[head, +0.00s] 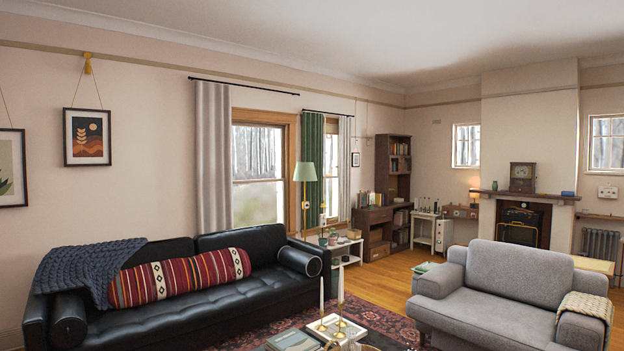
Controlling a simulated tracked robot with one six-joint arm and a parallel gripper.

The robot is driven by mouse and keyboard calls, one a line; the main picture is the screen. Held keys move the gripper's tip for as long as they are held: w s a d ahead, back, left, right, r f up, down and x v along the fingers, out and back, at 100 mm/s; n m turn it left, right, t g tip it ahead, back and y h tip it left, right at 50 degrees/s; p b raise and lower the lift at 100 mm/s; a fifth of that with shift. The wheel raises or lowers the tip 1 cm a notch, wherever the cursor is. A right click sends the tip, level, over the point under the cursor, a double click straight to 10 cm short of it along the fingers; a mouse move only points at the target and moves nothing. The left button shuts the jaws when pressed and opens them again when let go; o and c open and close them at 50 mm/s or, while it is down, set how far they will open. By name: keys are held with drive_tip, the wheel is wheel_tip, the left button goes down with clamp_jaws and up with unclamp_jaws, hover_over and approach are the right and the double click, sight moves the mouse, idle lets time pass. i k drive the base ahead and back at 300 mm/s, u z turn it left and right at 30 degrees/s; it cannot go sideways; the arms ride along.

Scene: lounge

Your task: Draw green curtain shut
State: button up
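The green curtain (313,160) hangs gathered at the left side of the farther window (331,165), from a dark rod (327,113). A pale grey curtain (345,165) hangs at the right side of the same window. Part of the window glass shows between the two. A floor lamp with a pale green shade (305,172) stands in front of the green curtain's left edge and hides a little of it. The curtain's lower end is partly hidden behind things on a low white shelf. My gripper is not in view.
A black sofa (185,300) with a red striped bolster stands along the left wall. A coffee table with books and candlesticks (336,328) is at the front, and a grey armchair (510,290) at right. The white shelf (347,247) stands below the farther window. Wooden floor (385,272) shows beyond.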

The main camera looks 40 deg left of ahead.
sight(318, 117)
drive_tip(key=u, duration=1.35)
